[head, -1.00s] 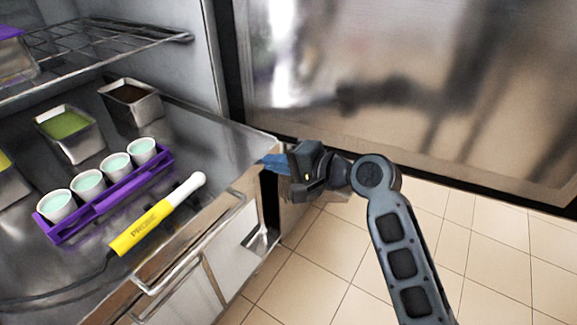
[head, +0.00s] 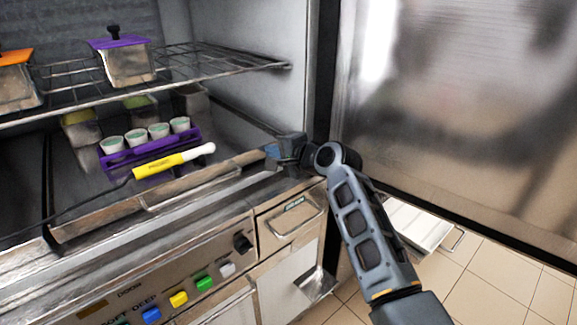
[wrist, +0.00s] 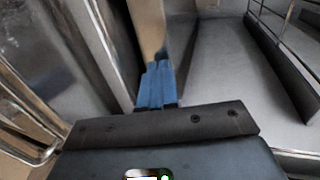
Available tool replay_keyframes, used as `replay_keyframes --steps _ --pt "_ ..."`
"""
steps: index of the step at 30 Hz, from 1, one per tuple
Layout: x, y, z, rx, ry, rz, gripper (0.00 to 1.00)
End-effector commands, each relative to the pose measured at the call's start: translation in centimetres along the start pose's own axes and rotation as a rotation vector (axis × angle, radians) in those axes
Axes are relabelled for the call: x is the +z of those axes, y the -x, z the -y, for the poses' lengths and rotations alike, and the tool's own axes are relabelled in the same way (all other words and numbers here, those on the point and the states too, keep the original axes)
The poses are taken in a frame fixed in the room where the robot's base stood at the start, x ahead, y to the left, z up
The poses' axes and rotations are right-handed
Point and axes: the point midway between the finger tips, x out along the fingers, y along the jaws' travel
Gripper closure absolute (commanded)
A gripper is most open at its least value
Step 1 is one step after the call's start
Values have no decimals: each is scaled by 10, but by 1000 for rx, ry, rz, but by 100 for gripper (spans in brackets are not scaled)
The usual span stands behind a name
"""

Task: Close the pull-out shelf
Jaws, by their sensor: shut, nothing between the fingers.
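The metal pull-out shelf (head: 222,168) now lies low inside the open freezer cabinet, with its wooden-brown front edge and bar handle facing me. On it sit a purple rack (head: 190,141) with several white cups and a yellow probe (head: 160,166) with a white tip. My gripper (head: 272,151) is at the right end of the shelf's front edge. Its blue fingers are together and empty, and also show in the wrist view (wrist: 157,86). They appear to meet the front edge, but exact contact is hard to tell.
A wire rack (head: 190,72) above holds a purple-lidded pan (head: 128,65). The freezer door (head: 450,110) stands open at the right. Below the shelf is a control panel with coloured buttons (head: 203,283). A white drawer (head: 415,226) sticks out low behind my arm. Tiled floor is clear at lower right.

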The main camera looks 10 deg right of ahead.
Motion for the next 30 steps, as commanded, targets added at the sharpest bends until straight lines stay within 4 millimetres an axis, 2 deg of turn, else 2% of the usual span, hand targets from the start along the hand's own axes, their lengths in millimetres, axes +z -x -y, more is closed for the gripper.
replay_keyframes --steps 3,9,30 --pt "0 -10 2 0 0 1 100" --pt "0 -17 5 -1 0 -1 100" --pt "0 -15 10 -5 2 0 100"
